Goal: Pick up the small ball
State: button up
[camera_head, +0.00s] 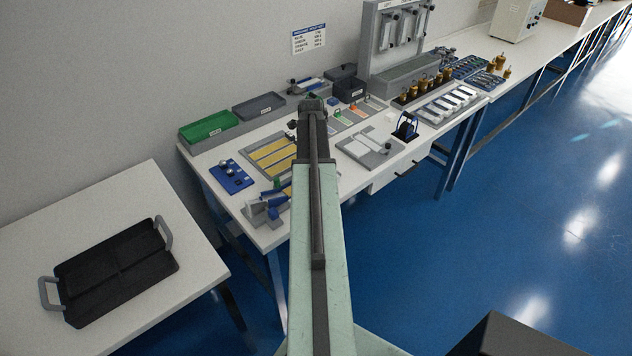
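A blue plate (243,187) lies near the left front edge of the white workbench. Several small pale balls (231,170) sit on it in a row; they are too small in the picture to compare sizes surely. My arm reaches away from me over the bench, and its end with my gripper (312,104) is to the right of and beyond the blue plate, apart from it. The fingers cannot be made out, so neither their opening nor anything between them shows.
Yellow strips in a grey tray (294,163) lie between the blue plate and my arm. Green (208,127) and grey (259,106) bins stand behind. A blue-and-grey device (265,207) is at the front corner. A black tray (117,272) lies on the left table.

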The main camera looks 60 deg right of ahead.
notch_tip(320, 180, down, 2)
jog(key=shift+d+f+b, duration=0.1)
jog(key=shift+b, duration=0.25)
jog(key=shift+r, duration=0.25)
grip_shut()
